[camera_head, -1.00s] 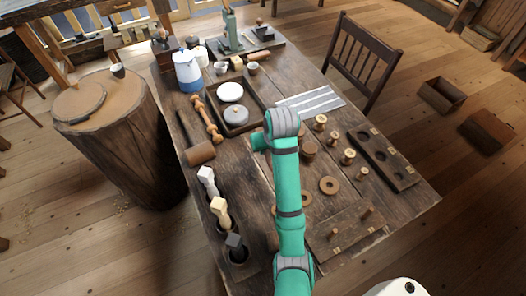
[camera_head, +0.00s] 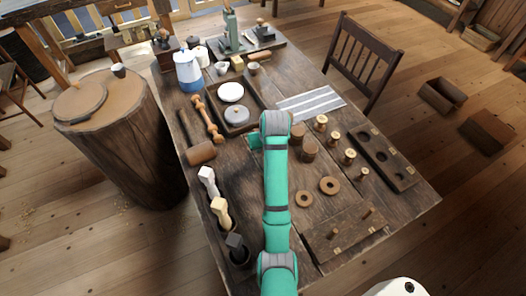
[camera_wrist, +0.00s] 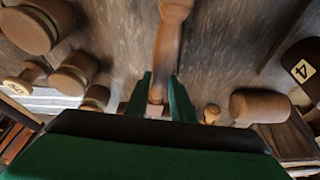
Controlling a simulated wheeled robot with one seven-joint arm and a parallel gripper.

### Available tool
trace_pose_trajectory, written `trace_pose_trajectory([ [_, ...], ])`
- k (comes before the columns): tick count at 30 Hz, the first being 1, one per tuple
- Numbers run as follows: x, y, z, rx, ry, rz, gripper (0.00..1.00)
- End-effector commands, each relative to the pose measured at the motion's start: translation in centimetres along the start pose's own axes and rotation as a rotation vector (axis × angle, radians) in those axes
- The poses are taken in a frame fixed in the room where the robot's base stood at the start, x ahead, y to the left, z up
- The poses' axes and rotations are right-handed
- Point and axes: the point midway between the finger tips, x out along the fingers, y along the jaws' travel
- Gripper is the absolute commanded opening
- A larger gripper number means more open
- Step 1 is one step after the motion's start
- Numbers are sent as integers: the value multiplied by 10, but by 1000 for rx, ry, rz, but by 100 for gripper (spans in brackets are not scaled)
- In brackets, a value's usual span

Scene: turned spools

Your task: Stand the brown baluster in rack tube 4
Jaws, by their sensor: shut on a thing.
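The brown baluster (camera_wrist: 168,45) is in my gripper (camera_wrist: 161,82), which is shut on it near one end. The rest of it runs up out of the top of the wrist view.
A wooden mallet (camera_head: 201,152) lies beyond the rack and also shows in the wrist view (camera_wrist: 262,107). Brown cylinders (camera_head: 309,151), pegs (camera_head: 347,157) and rings (camera_head: 329,185) stand or lie right of my arm. A dark tray (camera_head: 257,122) lies farther back.

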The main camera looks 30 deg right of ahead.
Motion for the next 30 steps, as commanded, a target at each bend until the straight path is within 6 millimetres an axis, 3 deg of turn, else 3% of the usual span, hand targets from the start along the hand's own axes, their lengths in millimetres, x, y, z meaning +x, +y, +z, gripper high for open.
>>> trace_pose_trajectory([
  [7,28,1,11,2,-2,0,0],
  [19,33,1,12,2,0,0,0],
  [20,33,0,12,1,0,0,24],
  [22,33,0,12,0,0,0,40],
  [30,33,-3,12,-4,0,-2,40],
])
